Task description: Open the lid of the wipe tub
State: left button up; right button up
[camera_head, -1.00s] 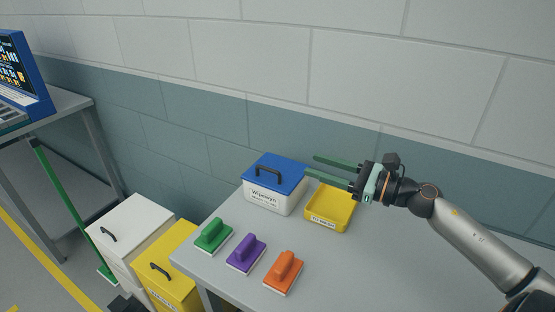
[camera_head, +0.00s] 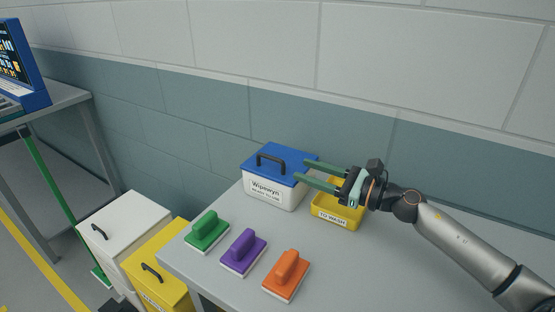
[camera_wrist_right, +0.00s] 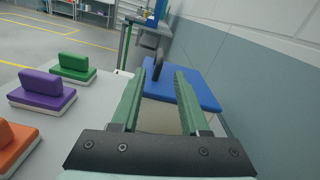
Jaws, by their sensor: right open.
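The wipe tub (camera_head: 268,190) is white with a label and stands on the grey table near the wall. Its blue lid (camera_head: 285,157) is shut and carries a dark arched handle (camera_head: 271,159). My right gripper (camera_head: 308,171) is open and empty, its long green fingers pointing left at the lid's right side, apart from the handle. In the right wrist view the lid (camera_wrist_right: 185,84) lies beyond and between the fingertips, with the handle (camera_wrist_right: 158,65) near the left one. Whether a finger touches the lid I cannot tell. My left gripper is not in view.
A yellow "To wash" tray (camera_head: 340,220) sits under my right gripper, right of the tub. Green (camera_head: 207,231), purple (camera_head: 243,252) and orange (camera_head: 287,275) scrubbers line the table's front. White (camera_head: 125,232) and yellow (camera_head: 160,270) bins stand left of the table. The wall is close behind.

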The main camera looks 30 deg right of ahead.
aim_at(278, 160)
jog(key=p+x, duration=0.2)
jog(key=x, duration=0.5)
jog(key=shift+r, duration=0.1)
jog(key=shift+x, duration=0.8)
grip_shut()
dwell(0.8)
